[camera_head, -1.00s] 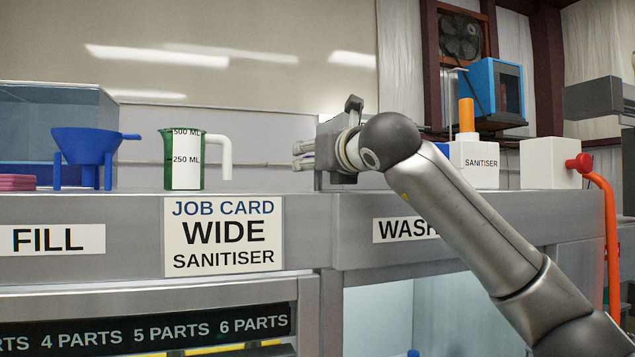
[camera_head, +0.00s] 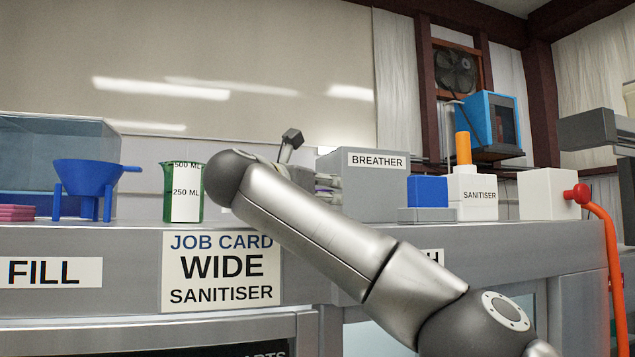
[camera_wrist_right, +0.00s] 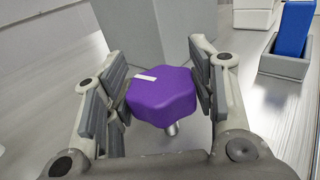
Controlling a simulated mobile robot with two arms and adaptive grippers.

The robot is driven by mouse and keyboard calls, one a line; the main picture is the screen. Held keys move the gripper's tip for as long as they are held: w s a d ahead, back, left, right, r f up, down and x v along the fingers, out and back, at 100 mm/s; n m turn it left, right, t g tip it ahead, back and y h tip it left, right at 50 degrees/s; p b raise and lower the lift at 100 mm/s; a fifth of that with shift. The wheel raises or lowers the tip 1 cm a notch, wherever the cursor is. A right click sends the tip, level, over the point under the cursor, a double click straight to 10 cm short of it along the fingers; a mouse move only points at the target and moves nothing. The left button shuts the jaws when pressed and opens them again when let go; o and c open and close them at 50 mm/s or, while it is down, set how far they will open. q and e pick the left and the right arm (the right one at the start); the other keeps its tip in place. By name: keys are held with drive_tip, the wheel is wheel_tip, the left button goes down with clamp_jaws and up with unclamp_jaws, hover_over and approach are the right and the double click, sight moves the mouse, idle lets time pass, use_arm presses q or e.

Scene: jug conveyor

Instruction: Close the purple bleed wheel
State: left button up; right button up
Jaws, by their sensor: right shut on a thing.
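The purple bleed wheel (camera_wrist_right: 163,97) is a lobed knob on a short metal stem, with a white mark on its top, in the right wrist view. My right gripper (camera_wrist_right: 160,98) is shut on it, with a pad on each side. In the head view my right gripper (camera_head: 326,190) points right at the grey BREATHER box (camera_head: 365,196), and my arm partly hides it. The wheel is mostly hidden there. The box's grey wall (camera_wrist_right: 135,35) stands just beyond the wheel in the wrist view. My left gripper is not in view.
A blue block (camera_head: 427,190) in a grey holder (camera_head: 427,215) and a SANITISER container (camera_head: 474,198) stand right of the box. A green-rimmed jug (camera_head: 182,195) and a blue funnel (camera_head: 88,178) stand left of my arm. A red hose (camera_head: 604,240) hangs far right.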

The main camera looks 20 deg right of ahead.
drive_tip(key=shift+r+m+g+h+p, duration=0.2)
drive_tip(key=shift+m+g+h+p, duration=0.75)
drive_tip(key=shift+g, duration=0.15)
drive_tip(key=o, duration=1)
drive_tip(key=shift+f, duration=0.15)
drive_tip(key=shift+o, duration=0.2)
drive_tip(key=v, duration=1.1)
drive_tip(key=shift+a, duration=0.2)
drive_tip(key=shift+s+a, duration=0.25)
drive_tip(key=shift+a, duration=0.05)
